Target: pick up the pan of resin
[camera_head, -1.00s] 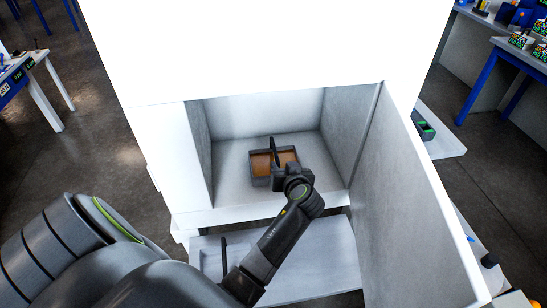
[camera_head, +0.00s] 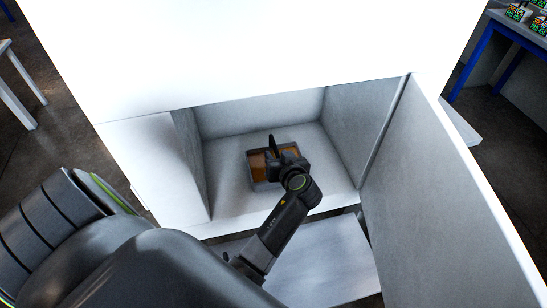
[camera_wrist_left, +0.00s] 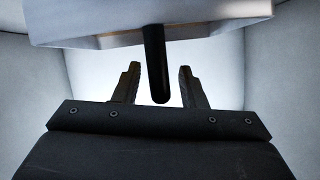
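The pan of resin (camera_head: 264,186) is a small grey rectangular tray with amber-brown resin in it. It sits on the floor of the open white chamber. My left gripper (camera_head: 276,146) is over the pan's far right part and hides some of it. In the left wrist view the pale pan wall (camera_wrist_left: 80,41) spans the top. A dark upright handle (camera_wrist_left: 156,65) hangs in the gap between the two fingers of my left gripper (camera_wrist_left: 160,86). The fingers are apart, with a visible gap on each side of the handle. My right gripper is not in view.
The white chamber wall (camera_head: 190,165) stands left of the pan. An open door panel (camera_head: 440,190) reaches forward on the right. A pale shelf (camera_head: 330,265) lies below the opening. A blue-legged table (camera_head: 500,45) stands far right.

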